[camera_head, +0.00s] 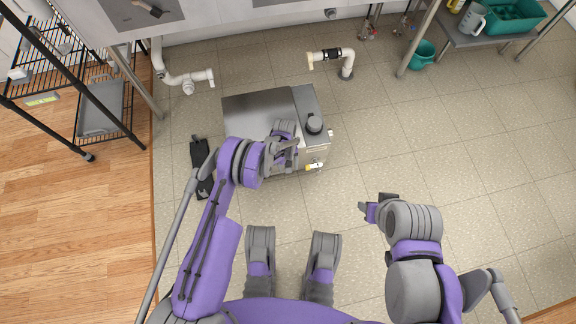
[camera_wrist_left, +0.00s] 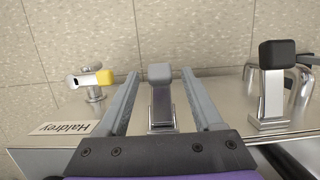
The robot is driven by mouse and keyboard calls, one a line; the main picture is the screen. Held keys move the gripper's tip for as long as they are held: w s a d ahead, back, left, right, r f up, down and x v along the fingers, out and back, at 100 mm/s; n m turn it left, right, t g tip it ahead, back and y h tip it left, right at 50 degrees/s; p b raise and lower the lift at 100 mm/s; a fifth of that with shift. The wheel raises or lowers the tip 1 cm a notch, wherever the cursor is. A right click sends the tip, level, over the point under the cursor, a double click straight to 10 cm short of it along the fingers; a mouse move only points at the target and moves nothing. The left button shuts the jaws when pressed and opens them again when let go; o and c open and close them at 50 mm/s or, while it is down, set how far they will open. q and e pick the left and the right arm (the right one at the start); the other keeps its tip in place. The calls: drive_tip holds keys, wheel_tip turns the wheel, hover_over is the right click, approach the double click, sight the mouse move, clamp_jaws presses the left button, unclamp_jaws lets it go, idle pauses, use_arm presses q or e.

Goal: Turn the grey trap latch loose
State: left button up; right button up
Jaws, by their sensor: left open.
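The grey trap latch (camera_wrist_left: 160,92) stands between the two fingers of my left gripper (camera_wrist_left: 160,78) in the left wrist view. It has a grey tip on a shiny metal lever. The fingers are open, one on each side, with a visible gap to the latch. In the head view my left gripper (camera_head: 292,150) is over the front edge of the steel trap box (camera_head: 260,108) and hides the latch there. My right gripper (camera_head: 368,211) hangs over the floor to the right, apart from the box; its jaws are too small to judge.
A black-tipped latch (camera_wrist_left: 276,85) stands right of the grey one. A yellow-handled valve (camera_wrist_left: 92,79) sits to the left. The floor at right is clear.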

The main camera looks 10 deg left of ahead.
use_arm(q)
drive_tip(key=p+v, duration=0.2)
drive_tip(key=v, duration=0.9)
drive_tip(key=shift+p, duration=0.3)
drive_tip(key=shift+f, duration=0.1)
use_arm(e)
drive_tip(key=shift+v, duration=0.95)
drive_tip(key=shift+w, duration=0.15)
